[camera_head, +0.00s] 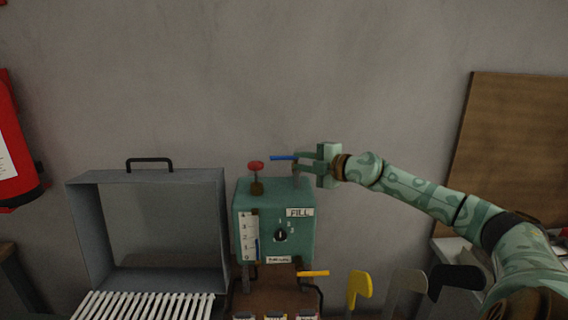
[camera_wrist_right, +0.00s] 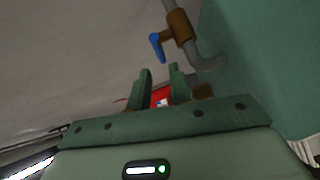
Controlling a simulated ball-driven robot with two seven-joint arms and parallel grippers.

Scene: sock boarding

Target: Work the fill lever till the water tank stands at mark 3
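The teal water tank (camera_head: 273,205) stands in the middle of the head view with a FILL label (camera_head: 300,212). Its white gauge (camera_head: 248,225) shows a blue column low down, below mark 3; the exact level is too small to tell. The fill lever (camera_head: 283,158) is blue and sticks out to the left above the tank. In the wrist view the lever (camera_wrist_right: 157,47) sits on a brown valve on a grey pipe, beyond my fingertips. My right gripper (camera_head: 300,162) is open beside the lever; in the wrist view its fingers (camera_wrist_right: 162,76) have an empty gap. My left gripper is out of view.
A red knob (camera_head: 256,166) stands on the tank's top left. A dial (camera_head: 280,235) is on its front. A grey open box (camera_head: 145,178) with a black handle is at the left. Yellow handles (camera_head: 359,287) rise at the lower right.

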